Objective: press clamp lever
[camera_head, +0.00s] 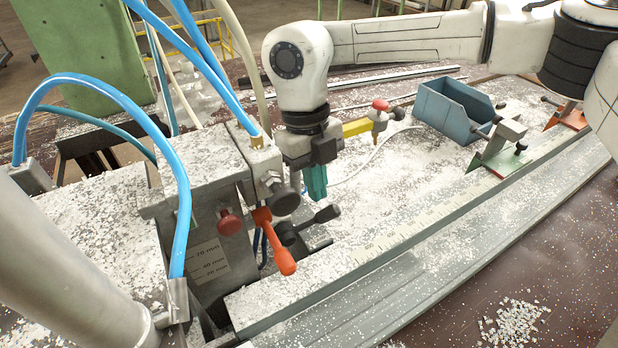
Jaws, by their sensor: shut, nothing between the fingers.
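An orange-red lever (275,241) hangs on the front of the grey clamp block (203,165) and slopes down to the right, ending in a rounded knob. Just right of it, a black-handled lever (318,218) sticks out low beside the profile rail. I cannot tell which of the two is the clamp lever. My gripper (316,196), with teal fingers, points down above the black lever and right of the orange-red one. Its fingers are shut and empty. A small gap seems to lie between the fingertips and the black handle; contact is hard to judge.
A red knob (229,222) and a dark round knob (284,200) jut from the block. Blue hoses (178,190) arch over it. A long scaled rail (400,232) runs to the right. A blue-grey bin (453,108) and a yellow tool with a red knob (378,116) stand behind. White chips cover the bench.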

